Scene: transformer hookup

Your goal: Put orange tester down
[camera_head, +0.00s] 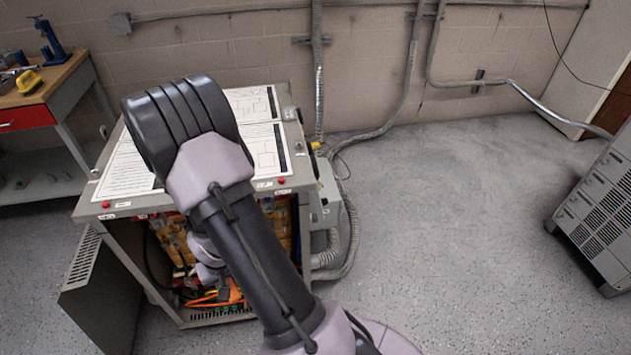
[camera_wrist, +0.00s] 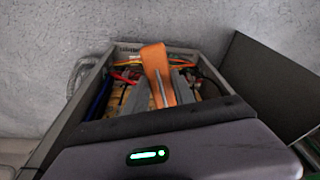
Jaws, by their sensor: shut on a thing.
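The orange tester (camera_wrist: 155,62) shows in the wrist view between the two grey fingers of my gripper (camera_wrist: 158,88), which is shut on it. The tester points away from the wrist, toward the wiring inside the open grey cabinet (camera_wrist: 196,52). I cannot tell whether it touches anything inside. In the head view my arm covers much of the cabinet (camera_head: 150,207). My gripper is low at its open front, mostly hidden, and an orange part that looks like the tester (camera_head: 235,290) shows there.
Coloured wires and yellowish parts fill the cabinet. Printed sheets (camera_head: 125,168) lie on its top. A detached or open panel (camera_head: 104,300) stands at its left. A workbench (camera_head: 60,80) is at the back left, a grey vented unit (camera_head: 600,215) at the right. The floor between is clear.

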